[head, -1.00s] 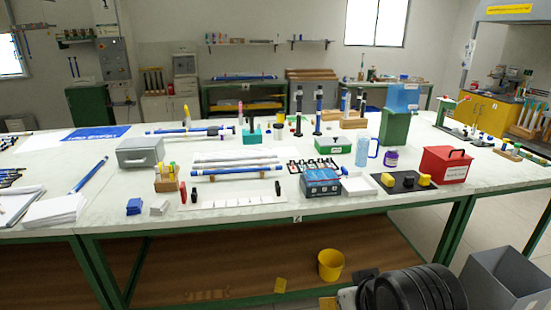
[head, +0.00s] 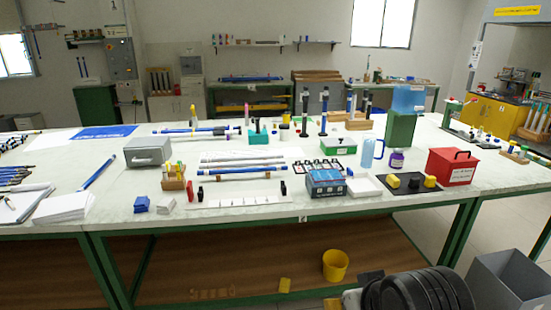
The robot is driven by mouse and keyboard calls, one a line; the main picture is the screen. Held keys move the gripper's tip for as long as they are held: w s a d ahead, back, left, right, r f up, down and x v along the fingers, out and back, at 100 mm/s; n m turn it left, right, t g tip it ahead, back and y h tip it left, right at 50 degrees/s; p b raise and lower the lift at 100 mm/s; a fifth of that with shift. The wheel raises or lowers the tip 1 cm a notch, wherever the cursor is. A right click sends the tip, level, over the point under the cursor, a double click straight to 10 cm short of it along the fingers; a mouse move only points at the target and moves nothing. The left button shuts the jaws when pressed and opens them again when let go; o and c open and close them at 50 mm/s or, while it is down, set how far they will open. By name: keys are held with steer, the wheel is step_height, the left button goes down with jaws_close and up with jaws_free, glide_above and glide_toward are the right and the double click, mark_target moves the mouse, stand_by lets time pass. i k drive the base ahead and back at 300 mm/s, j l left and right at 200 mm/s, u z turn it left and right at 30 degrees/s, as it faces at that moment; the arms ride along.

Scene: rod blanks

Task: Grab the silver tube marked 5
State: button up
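Several slim rods lie side by side across the middle of the long white-topped table. Pale silver-grey tubes (head: 240,155) lie behind a blue rod with pale ends (head: 238,170). Number marks on the tubes are too small to read, so I cannot tell which one is marked 5. A white strip with small dark marks (head: 238,203) lies in front of them, with small black and red end pieces.
A grey case (head: 148,152) and a wooden block holder (head: 174,184) stand left of the rods. A blue box (head: 326,189), a green case (head: 338,146) and a red toolbox (head: 452,167) stand to the right. A yellow bucket (head: 335,265) sits on the lower shelf.

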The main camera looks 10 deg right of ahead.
mark_target(276, 162)
steer(key=i+j, duration=0.75)
steer(key=i, duration=0.25)
steer(key=i+l+u, duration=0.5)
steer(key=l, duration=0.2)
steer(key=l+u, duration=0.25)
steer(key=i+l+u, duration=0.25)
steer(key=l, duration=0.3)
steer(key=l+u, duration=0.25)
steer(key=l, duration=0.2)
steer(key=l+u, duration=0.25)
steer(key=l, duration=0.2)
steer(key=i, duration=0.05)
